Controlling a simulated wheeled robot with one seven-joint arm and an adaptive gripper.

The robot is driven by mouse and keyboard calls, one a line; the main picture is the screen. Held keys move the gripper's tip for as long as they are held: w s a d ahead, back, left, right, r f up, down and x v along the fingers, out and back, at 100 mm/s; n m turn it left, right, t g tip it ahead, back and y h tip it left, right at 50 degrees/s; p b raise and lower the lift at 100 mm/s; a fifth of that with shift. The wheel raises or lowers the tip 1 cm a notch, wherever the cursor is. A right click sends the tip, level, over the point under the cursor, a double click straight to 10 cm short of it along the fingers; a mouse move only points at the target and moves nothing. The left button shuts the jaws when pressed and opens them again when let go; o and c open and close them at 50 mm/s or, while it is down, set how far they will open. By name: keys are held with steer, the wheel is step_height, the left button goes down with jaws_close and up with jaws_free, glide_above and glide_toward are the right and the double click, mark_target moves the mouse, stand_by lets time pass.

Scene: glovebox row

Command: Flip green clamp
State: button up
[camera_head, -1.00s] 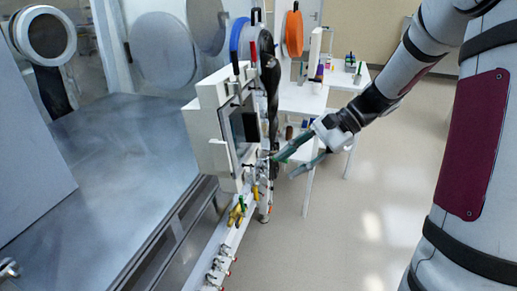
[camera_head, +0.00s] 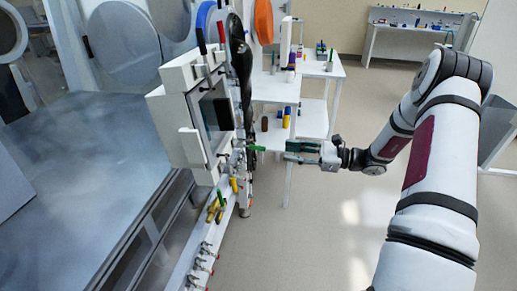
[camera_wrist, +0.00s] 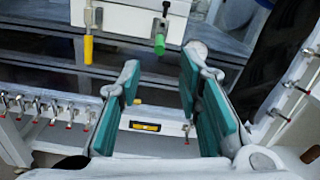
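A bright green clamp handle (camera_head: 256,147) sticks out from the side of the white box-shaped door unit (camera_head: 183,103), towards my gripper. In the wrist view the green clamp (camera_wrist: 160,44) shows ahead, between and above my fingers, with its rounded end facing the camera. My gripper (camera_head: 286,151) is level with the handle and a short gap to its right. In the wrist view my gripper (camera_wrist: 159,78) has its two teal-padded fingers spread apart with nothing between them. A yellow handle (camera_wrist: 88,48) hangs left of the green one; it also shows in the head view (camera_head: 234,184).
A rail with several red-tipped valves (camera_head: 203,262) runs along the lower edge near the robot. More yellow and green handles (camera_head: 213,212) sit below the box. White shelves (camera_head: 273,89) with bottles stand behind. The floor (camera_head: 330,220) right of the rail is clear.

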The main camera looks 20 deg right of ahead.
mark_target(259, 148)
steer(key=x, duration=1.1)
steer(key=shift+p, duration=0.3)
steer(key=shift+s, duration=0.1)
jaws_close()
